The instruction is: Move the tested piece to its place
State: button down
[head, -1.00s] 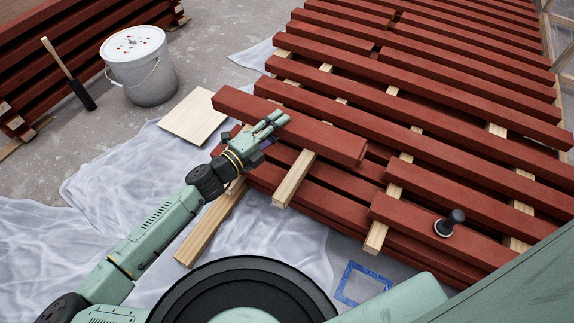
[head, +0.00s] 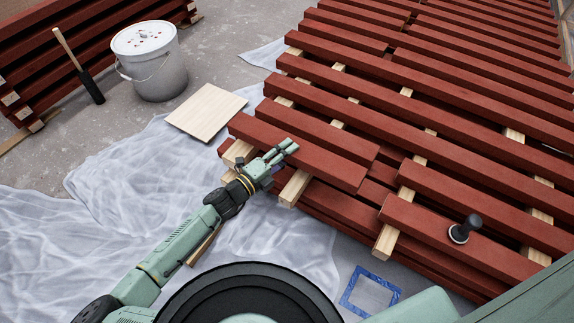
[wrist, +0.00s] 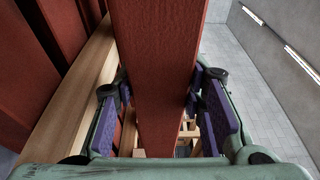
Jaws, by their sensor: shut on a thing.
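My gripper (head: 288,150) is shut on a red-painted batten (head: 325,165) near the front left of the stack. In the wrist view the batten (wrist: 160,70) runs between the two purple-padded fingers. In the head view it lies roughly parallel to the stack's other battens, its left end over a pale wood spacer (head: 236,153). I cannot tell whether it rests on the spacers or hangs just above them. Another red batten (head: 310,132) lies just behind it. A short front batten (head: 425,227), carrying a black-knobbed tool (head: 463,229), lies to its right across a small gap.
A white bucket (head: 152,70), a pale board (head: 206,111) and a black-and-wood handled tool (head: 85,75) are at the left. Another red stack (head: 90,35) stands behind them. Plastic sheeting (head: 130,170) covers the floor, with a blue tape square (head: 347,295) at the front.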

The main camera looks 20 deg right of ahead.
jog(key=shift+f+b, duration=0.55)
jog(key=shift+f, duration=1.7)
jog(key=shift+f, duration=0.15)
jog(key=c, duration=1)
grip_release()
jog(key=shift+f, duration=0.1)
jog(key=shift+c, duration=0.2)
jog(key=shift+f+b, duration=0.1)
jog(key=shift+b, duration=0.25)
jog(key=p+v, duration=0.2)
jog(key=v, duration=0.8)
jog(key=shift+s+a+r, duration=0.25)
jog(key=shift+s+r, duration=0.05)
jog(key=shift+s, duration=0.15)
